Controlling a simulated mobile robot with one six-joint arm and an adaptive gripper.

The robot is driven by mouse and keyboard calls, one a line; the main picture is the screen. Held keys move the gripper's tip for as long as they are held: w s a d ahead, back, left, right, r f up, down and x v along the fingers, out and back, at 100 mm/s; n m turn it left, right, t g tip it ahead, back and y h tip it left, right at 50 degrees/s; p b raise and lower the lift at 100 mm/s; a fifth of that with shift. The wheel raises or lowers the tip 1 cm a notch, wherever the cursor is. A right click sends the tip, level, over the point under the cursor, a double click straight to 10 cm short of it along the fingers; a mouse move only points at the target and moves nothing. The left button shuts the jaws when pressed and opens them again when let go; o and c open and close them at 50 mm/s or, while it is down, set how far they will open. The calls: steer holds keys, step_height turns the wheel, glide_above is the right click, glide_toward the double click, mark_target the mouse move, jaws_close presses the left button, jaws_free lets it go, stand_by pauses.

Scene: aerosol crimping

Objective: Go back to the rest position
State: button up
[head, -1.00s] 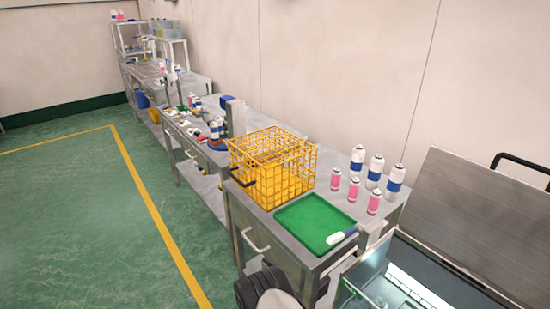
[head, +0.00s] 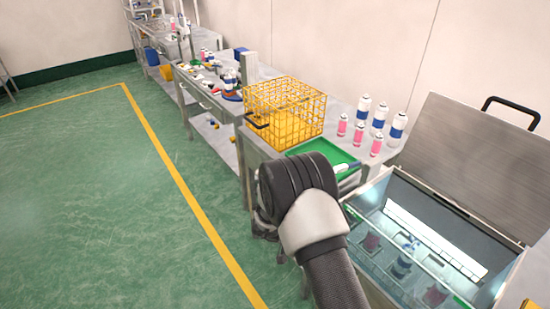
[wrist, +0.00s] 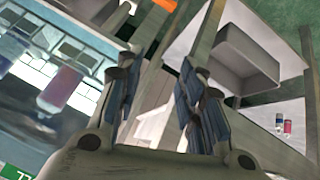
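My gripper (wrist: 158,95) shows in the wrist view with its two blue-padded fingers apart and nothing visible between them. In the head view a dark, rounded part of my arm rises at the bottom middle, in front of the bench; my fingers cannot be made out there. The open lit tank (head: 487,291) is to the right of my arm and holds a few cans, one with a blue band (head: 403,262). The tank also shows at the left of the wrist view (wrist: 80,42).
A yellow wire basket (head: 285,105), a green tray (head: 340,152) and several white-blue and pink cans (head: 378,120) stand on the bench behind my arm. The tank's lid (head: 462,155) stands open. The green floor at left is clear. A grey bin (wrist: 238,62) shows in the wrist view.

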steer(key=w+a+r+n+t+y, duration=0.1)
steer(key=w+a+r+t+y, duration=0.1)
steer(key=r, duration=0.7)
steer(key=w+a+r+n+t+y, duration=0.1)
steer(key=w+a+r+t+y, duration=0.15)
steer(key=r, duration=0.65)
steer(key=w+a+r+n+t+y, duration=0.1)
steer(key=a+r+y, duration=0.15)
steer(key=r, duration=0.65)
steer(key=s+a+r+n+y, duration=0.1)
steer(key=s+r+n+y, duration=0.2)
steer(key=s+r, duration=0.65)
steer(key=s+d+g+h, duration=0.1)
steer(key=s+d, duration=0.2)
steer(key=s, duration=0.6)
steer(key=s+d+n+g+h, duration=0.1)
steer(key=s+d, duration=0.3)
steer(key=s, duration=0.6)
steer(key=s+d+g+h, duration=0.1)
steer(key=s+d, duration=0.3)
steer(key=s, duration=0.5)
steer(key=shift+s+n+g, duration=0.3)
steer(key=shift+s+g, duration=0.1)
steer(key=shift+g, duration=0.25)
